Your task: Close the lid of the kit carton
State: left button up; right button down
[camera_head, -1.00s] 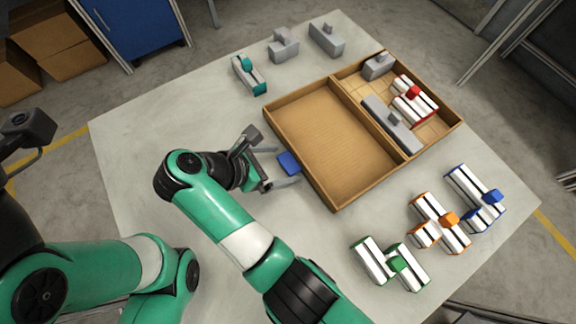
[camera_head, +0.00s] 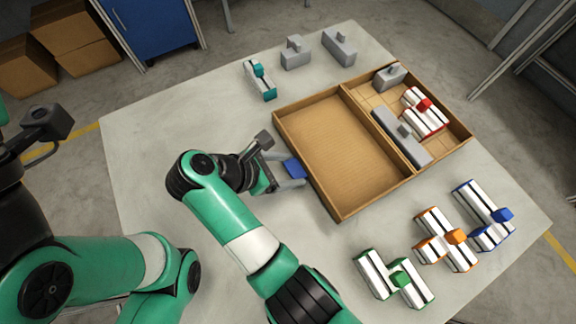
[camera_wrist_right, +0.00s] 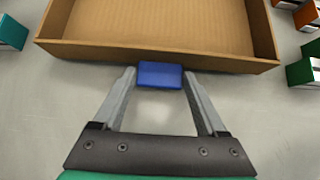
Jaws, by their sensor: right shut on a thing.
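The kit carton (camera_head: 345,217) is brown cardboard and lies open on the table. Its shallow, empty lid (camera_head: 335,140) is folded out flat to the left of the filled part. A blue tab (camera_head: 293,169) sticks out from the lid's outer edge; it also shows in the right wrist view (camera_wrist_right: 160,75). My right gripper (camera_head: 292,172) is shut on the tab, one finger at each side. In the right wrist view the fingertips (camera_wrist_right: 160,77) are beside the tab. My left gripper's fingers are not seen; only parts of that arm show at the left.
The filled part holds a red-and-white piece (camera_head: 424,115) and grey pieces (camera_head: 402,138). Green (camera_head: 395,280), orange (camera_head: 445,240) and blue (camera_head: 483,215) pieces lie at the right front. Teal (camera_head: 260,80) and grey pieces (camera_head: 296,53) stand behind. The left table area is clear.

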jog(key=shift+r+p, duration=0.45)
jog(key=shift+r, duration=0.1)
pick_arm(q)
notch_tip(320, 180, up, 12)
jog(key=p, duration=1)
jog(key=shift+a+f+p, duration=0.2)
jog(key=shift+p, duration=0.2)
pick_arm(e)
jog(key=w+d+r, duration=0.2)
jog(key=d+r, duration=0.2)
jog(key=r, duration=0.9)
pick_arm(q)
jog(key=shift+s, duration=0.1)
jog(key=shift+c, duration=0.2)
